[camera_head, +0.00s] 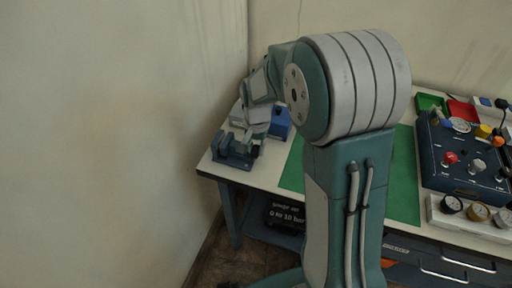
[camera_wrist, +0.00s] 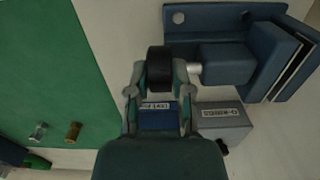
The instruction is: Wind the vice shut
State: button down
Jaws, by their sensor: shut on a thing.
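The blue vice (camera_head: 233,149) is at the left end of the bench. In the wrist view its body (camera_wrist: 226,62) is at the upper right. A narrow dark gap shows between its pale-edged jaws (camera_wrist: 291,66) near the right edge. A black round handle (camera_wrist: 159,67) joins the vice body by a short silver shaft (camera_wrist: 194,68). My gripper (camera_wrist: 159,78) is shut on this handle, one finger at each side. In the head view my gripper (camera_head: 255,146) is at the vice's right side, and the handle is hard to make out there.
A blue box (camera_head: 280,122) and a grey labelled box (camera_wrist: 222,125) stand close to the vice. A green mat (camera_head: 403,185) covers the bench middle. Small fittings (camera_wrist: 73,131) lie on it. A gauge panel (camera_head: 462,160) is at the right. A wall rises behind the vice.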

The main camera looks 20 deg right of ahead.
jog(key=g+y, duration=0.1)
jog(key=g, duration=0.1)
jog(key=g+y, duration=0.2)
jog(key=shift+w+d+f, duration=0.15)
jog(key=shift+w+d, duration=0.05)
jog(key=shift+w, duration=0.15)
jog(key=shift+w+d+f+g+y, duration=0.1)
jog(key=shift+g+y, duration=1)
jog(key=shift+g, duration=0.4)
jog(key=c, duration=0.8)
grip_release()
jog(key=shift+d, duration=0.1)
jog(key=v, duration=1.2)
jog(key=shift+w+d+f, duration=0.15)
jog(key=shift+w+f, duration=0.05)
